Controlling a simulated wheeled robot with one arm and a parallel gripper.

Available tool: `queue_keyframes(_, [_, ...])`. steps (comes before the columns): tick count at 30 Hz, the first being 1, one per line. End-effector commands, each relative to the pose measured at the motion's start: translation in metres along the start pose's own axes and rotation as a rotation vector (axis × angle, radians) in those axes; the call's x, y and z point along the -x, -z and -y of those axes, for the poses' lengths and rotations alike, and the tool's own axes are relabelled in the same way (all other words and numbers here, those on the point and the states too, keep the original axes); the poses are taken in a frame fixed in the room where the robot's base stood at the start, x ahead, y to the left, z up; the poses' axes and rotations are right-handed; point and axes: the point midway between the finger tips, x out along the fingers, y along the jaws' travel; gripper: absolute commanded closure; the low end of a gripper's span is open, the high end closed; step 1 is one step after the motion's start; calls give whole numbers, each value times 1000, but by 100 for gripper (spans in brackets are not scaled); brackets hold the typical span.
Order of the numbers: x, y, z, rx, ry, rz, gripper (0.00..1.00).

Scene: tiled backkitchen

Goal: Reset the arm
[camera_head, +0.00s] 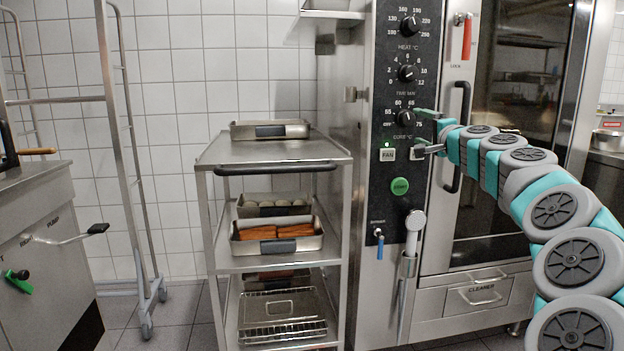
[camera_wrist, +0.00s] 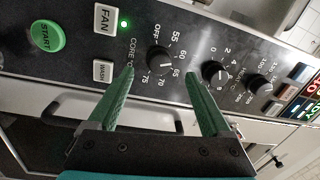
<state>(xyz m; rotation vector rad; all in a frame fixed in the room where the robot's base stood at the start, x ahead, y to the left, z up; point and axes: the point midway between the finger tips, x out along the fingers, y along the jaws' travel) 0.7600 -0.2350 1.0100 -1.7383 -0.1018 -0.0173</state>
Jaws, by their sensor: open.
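My gripper (camera_head: 428,131) is at the right in the head view, in front of the oven's black control panel (camera_head: 394,195). In the wrist view my gripper (camera_wrist: 160,80) shows two green fingers spread wide apart with nothing between them. The core temperature knob (camera_wrist: 160,61) lies beyond the gap between the fingers. I cannot tell whether a finger touches the panel. My arm reaches in from the right edge of the head view, bent in an arc.
The oven door handle (camera_head: 459,137) is close to my gripper and arm. A hand shower (camera_head: 413,232) hangs below. A steel cart (camera_head: 212,158) with trays stands left of the oven. A rack (camera_head: 112,85) and a counter (camera_head: 30,192) are farther left. Tiled floor shows between them.

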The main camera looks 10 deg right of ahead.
Motion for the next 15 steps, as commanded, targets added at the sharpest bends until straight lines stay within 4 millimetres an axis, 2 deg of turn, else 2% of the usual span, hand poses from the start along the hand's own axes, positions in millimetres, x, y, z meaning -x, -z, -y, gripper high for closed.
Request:
queue_keyframes(2, [2,-28,5,28,-9,57,17])
queue_keyframes(5, [11,-84,9,89,-34,172,17])
queue_keyframes(8, [28,-152,6,172,-76,316,17])
queue_keyframes(9, [38,-177,3,206,-93,370,17])
queue_keyframes(11, [56,-214,-4,262,-124,455,17])
queue_keyframes(12, [69,-239,-12,299,-149,512,17])
queue_keyframes(15, [108,-292,-34,396,-213,647,17])
